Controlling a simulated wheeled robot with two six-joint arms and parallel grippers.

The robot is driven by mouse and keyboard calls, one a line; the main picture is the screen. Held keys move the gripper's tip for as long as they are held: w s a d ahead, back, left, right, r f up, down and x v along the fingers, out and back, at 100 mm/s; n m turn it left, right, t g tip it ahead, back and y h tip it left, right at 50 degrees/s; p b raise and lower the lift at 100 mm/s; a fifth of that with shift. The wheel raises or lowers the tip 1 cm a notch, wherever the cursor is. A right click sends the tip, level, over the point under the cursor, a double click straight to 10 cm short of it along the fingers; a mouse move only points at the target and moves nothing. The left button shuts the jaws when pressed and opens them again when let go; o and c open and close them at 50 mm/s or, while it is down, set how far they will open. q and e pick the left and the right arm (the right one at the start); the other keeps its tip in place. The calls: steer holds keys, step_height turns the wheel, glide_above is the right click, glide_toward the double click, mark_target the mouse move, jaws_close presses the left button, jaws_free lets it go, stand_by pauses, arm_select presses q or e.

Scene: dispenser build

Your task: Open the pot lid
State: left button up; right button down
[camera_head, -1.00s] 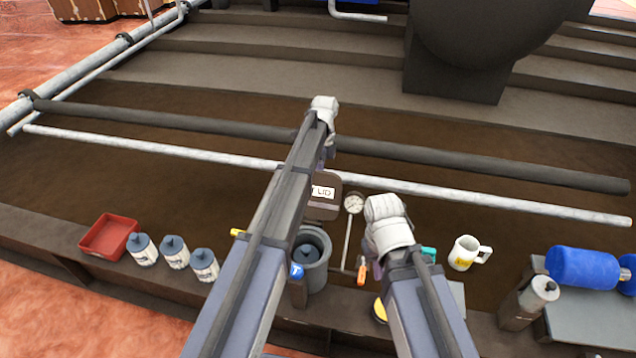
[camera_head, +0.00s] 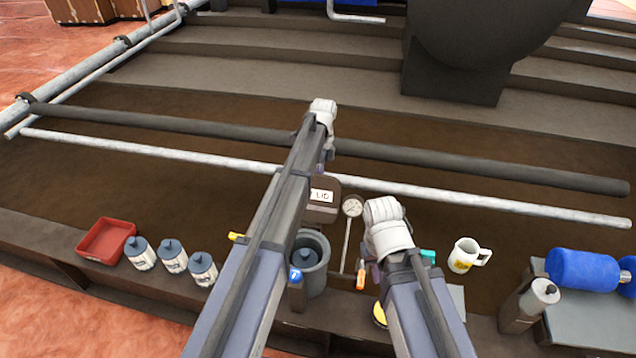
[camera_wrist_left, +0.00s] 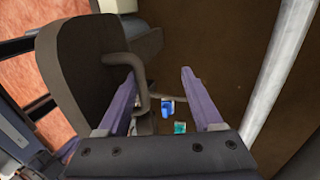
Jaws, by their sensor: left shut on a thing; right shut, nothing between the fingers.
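The pot (camera_head: 323,277) is a grey open cylinder on the front ledge, partly hidden by my left arm. A dark object shows inside it. The dark lid (camera_head: 319,212), with a white "LID" label, stands raised behind the pot's mouth, partly behind my left arm. In the left wrist view the lid (camera_wrist_left: 80,85) is at the left, its bent handle (camera_wrist_left: 140,72) by the left finger.
A dial gauge (camera_head: 352,206) on a stem stands right of the lid. A mug (camera_head: 462,255) and blue cylinders (camera_head: 582,268) are further right. Several bottles (camera_head: 172,255) and a red tray (camera_head: 107,240) are left. A pale pipe (camera_head: 440,195) runs behind.

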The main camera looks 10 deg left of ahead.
arm_select(q)
steer(key=shift+w, duration=0.2)
steer(key=p+v, duration=0.7)
steer(key=shift+r, duration=0.35)
steer(key=shift+s+r+p, duration=0.1)
steer(key=shift+p, duration=0.25)
